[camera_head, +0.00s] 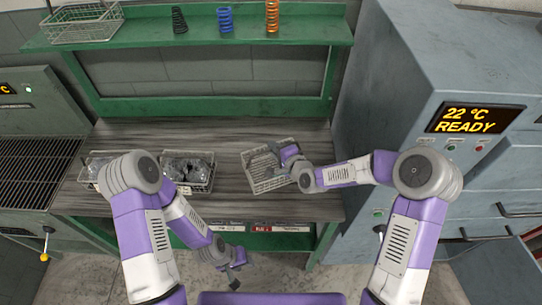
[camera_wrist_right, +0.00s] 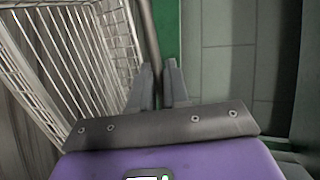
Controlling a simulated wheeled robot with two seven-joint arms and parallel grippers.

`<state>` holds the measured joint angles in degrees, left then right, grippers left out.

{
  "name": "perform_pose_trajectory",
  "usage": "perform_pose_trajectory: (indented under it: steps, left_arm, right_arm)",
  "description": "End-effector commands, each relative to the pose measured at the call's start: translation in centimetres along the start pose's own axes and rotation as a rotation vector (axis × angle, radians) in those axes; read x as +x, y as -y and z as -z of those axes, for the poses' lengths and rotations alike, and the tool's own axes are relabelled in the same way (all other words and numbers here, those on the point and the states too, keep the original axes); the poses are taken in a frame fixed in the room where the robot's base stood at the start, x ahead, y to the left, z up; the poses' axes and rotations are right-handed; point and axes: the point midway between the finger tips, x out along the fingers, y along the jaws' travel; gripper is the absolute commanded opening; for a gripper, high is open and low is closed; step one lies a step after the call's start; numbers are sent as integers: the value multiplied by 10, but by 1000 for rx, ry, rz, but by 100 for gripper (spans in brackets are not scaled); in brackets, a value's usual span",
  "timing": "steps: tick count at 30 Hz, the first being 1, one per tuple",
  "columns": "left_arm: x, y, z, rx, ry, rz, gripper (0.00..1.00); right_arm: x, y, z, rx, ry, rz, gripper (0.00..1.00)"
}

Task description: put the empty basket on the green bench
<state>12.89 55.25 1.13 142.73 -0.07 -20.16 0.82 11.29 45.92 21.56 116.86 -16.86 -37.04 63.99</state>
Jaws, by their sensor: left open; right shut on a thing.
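The empty wire basket (camera_head: 262,178) is over the right part of the wooden top of the green-framed bench (camera_head: 225,138). I cannot tell whether it touches the top. My right gripper (camera_head: 272,150) is shut on the basket's rim at its far right side. In the right wrist view, the basket (camera_wrist_right: 75,50) fills the left side, its wire wall slanting. The gripper's fingers (camera_wrist_right: 163,82) close on a thin dark bar of the rim. My left gripper (camera_head: 237,283) hangs open and empty, low in front of the bench.
Two baskets with clear-wrapped contents stand on the bench's left half, the nearer to the middle here (camera_head: 200,182). A green shelf (camera_head: 190,40) above holds another wire basket (camera_head: 85,30) and three springs. A grey cabinet with a display (camera_head: 480,119) stands close on the right.

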Motion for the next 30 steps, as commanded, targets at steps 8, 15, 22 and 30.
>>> perform_pose_trajectory:
  steps: [8,15,22,30]
  left_arm:
    - [2,1,0,0,-1,0,43]
    - [2,1,0,0,-1,0,43]
    - [6,2,0,0,-1,0,43]
    - [5,2,0,0,0,0,43]
  right_arm:
    - [10,-26,2,1,0,1,0]
    - [14,-38,3,-2,-1,5,0]
    - [16,-41,3,-2,-1,5,0]
    - [15,-41,3,-1,0,2,41]
